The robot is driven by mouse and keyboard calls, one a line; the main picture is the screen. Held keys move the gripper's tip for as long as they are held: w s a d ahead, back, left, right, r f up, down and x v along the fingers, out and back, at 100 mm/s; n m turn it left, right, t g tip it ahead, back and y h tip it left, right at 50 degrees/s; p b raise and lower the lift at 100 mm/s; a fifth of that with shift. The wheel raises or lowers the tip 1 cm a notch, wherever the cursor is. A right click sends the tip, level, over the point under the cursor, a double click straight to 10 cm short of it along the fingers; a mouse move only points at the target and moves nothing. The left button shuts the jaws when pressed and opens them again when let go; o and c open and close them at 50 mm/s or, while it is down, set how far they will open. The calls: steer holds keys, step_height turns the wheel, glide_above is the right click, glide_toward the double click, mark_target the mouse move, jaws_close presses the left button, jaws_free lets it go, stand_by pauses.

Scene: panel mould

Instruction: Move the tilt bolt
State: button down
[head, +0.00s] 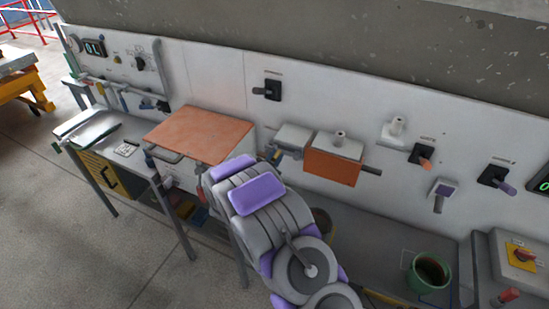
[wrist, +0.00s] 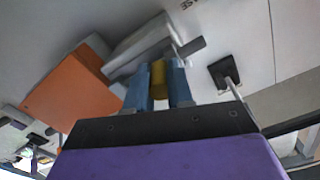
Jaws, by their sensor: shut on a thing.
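My gripper (wrist: 160,85) has its two blue fingers shut on a yellow piece, the tilt bolt (wrist: 158,78), in the wrist view. The bolt stands beside a grey box (wrist: 138,48) on the white wall panel, and its far end is hard to make out. A dark grey stub (wrist: 189,47) shows just past the fingers. In the head view the gripper (head: 275,155) is small, at the left side of the grey box (head: 293,137), partly behind my arm.
An orange-fronted box (head: 332,166) with a grey rod on its right sits right of the grey box. A black plate with a lever (head: 271,90) is above. An orange-topped bench (head: 200,133) stands left. A green bucket (head: 429,272) stands lower right. Open floor lies at left.

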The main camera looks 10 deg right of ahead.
mark_target(293, 156)
stand_by(0.3)
steer(key=shift+s+d+b, duration=0.3)
steer(key=shift+s+d, duration=0.45)
steer(key=shift+d, duration=0.35)
steer(key=shift+s+d+b, duration=0.3)
steer(key=shift+s+d, duration=0.45)
steer(key=shift+d, duration=0.35)
steer(key=c, duration=1.2)
jaws_free()
steer(key=shift+s+d+r, duration=0.1)
steer(key=shift+s, duration=0.05)
steer(key=shift+o, duration=1)
steer(key=shift+d, duration=0.1)
steer(key=shift+a, duration=0.2)
